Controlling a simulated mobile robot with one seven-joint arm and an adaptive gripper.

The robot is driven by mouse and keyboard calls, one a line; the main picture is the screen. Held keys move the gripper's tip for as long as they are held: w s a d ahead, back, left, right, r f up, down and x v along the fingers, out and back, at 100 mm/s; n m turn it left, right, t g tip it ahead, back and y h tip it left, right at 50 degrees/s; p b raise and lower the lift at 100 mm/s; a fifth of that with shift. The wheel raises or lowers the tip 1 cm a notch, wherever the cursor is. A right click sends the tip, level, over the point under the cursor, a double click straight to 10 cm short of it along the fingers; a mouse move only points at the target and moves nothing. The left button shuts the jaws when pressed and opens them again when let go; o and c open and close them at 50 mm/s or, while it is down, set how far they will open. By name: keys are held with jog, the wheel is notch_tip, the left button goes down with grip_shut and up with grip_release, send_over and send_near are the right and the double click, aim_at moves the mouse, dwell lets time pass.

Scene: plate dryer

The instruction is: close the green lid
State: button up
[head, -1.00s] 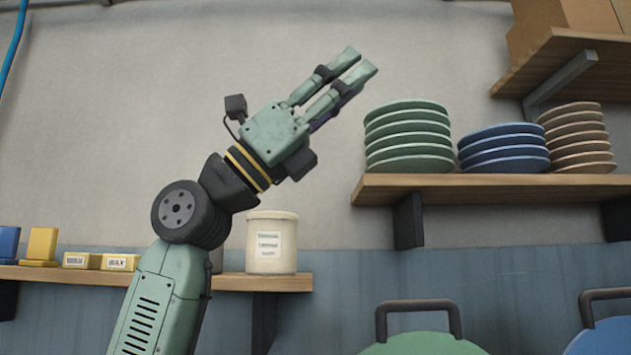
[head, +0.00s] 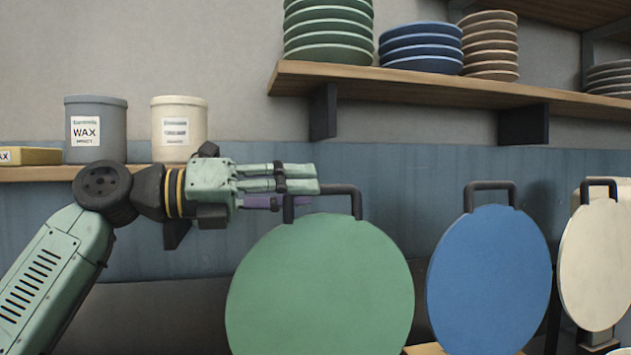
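The green lid (head: 320,285) stands raised, its round face towards me, in the lower middle of the head view. Its dark handle (head: 357,203) sticks up from its top edge. My gripper (head: 315,187) points right, level with the handle and overlapping its left part in the picture. Whether it touches the handle or is in front of it, I cannot tell. Its fingers are seen from the side, so the gap between them is unclear. The lower part of the lid is cut off by the frame.
A blue lid (head: 488,280) and a cream lid (head: 597,265) stand raised to the right. A plate shelf (head: 430,88) with stacks is above. A grey wax tin (head: 95,130) and a cream tin (head: 178,128) sit on the left shelf.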

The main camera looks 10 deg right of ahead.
jog(key=shift+d+p, duration=0.3)
jog(key=shift+d, duration=1.3)
jog(key=shift+c, duration=0.2)
grip_shut()
